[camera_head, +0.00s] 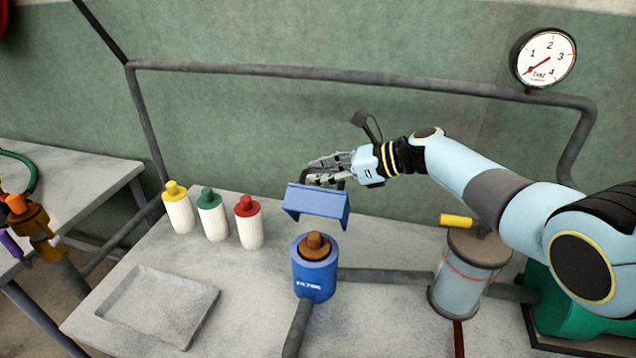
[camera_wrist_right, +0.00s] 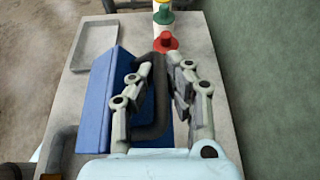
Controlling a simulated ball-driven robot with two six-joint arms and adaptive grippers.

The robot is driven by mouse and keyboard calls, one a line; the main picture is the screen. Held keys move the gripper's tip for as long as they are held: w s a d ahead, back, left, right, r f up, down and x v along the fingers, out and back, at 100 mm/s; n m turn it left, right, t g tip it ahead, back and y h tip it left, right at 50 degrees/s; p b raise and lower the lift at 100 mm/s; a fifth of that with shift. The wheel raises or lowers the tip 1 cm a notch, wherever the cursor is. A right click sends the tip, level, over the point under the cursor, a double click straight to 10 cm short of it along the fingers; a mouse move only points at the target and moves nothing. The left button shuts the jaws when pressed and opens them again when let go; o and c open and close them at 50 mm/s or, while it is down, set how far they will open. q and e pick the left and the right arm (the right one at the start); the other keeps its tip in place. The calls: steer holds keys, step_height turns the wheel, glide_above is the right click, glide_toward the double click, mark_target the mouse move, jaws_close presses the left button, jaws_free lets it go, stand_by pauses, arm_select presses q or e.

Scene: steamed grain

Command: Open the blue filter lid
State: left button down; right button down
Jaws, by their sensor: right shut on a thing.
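In the right wrist view, the fingers (camera_wrist_right: 160,85) stand on both sides of the dark handle (camera_wrist_right: 154,132), with the blue lid (camera_wrist_right: 96,100) at left. My left gripper is not in view.
White bottles with yellow (camera_head: 178,208), green (camera_head: 213,214) and red (camera_head: 249,222) caps stand left of the filter. A grey tray (camera_head: 140,310) lies front left. A clear canister (camera_head: 466,280) with a yellow handle stands right. A gauge (camera_head: 543,58) and pipes are behind.

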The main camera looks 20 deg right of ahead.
steer(key=shift+w+d+f+m+g+y+b, duration=0.25)
steer(key=shift+w+d+m+b, duration=0.25)
steer(key=shift+w+b, duration=0.55)
steer(key=shift+w+d+f+m+g+y+b, duration=0.2)
steer(key=shift+w+d+m+g+b, duration=0.25)
steer(key=shift+b, duration=0.95)
steer(key=shift+w+d+f+m+g+y+b, duration=0.25)
steer(key=shift+w+d+m+b, duration=0.2)
steer(key=shift+w+d+b, duration=0.6)
steer(key=shift+s+a, duration=0.1)
steer(key=shift+a, duration=0.3)
steer(key=shift+r, duration=0.1)
steer(key=c, duration=1.6)
jaws_free()
steer(key=v, duration=1.2)
steer(key=shift+f, duration=0.2)
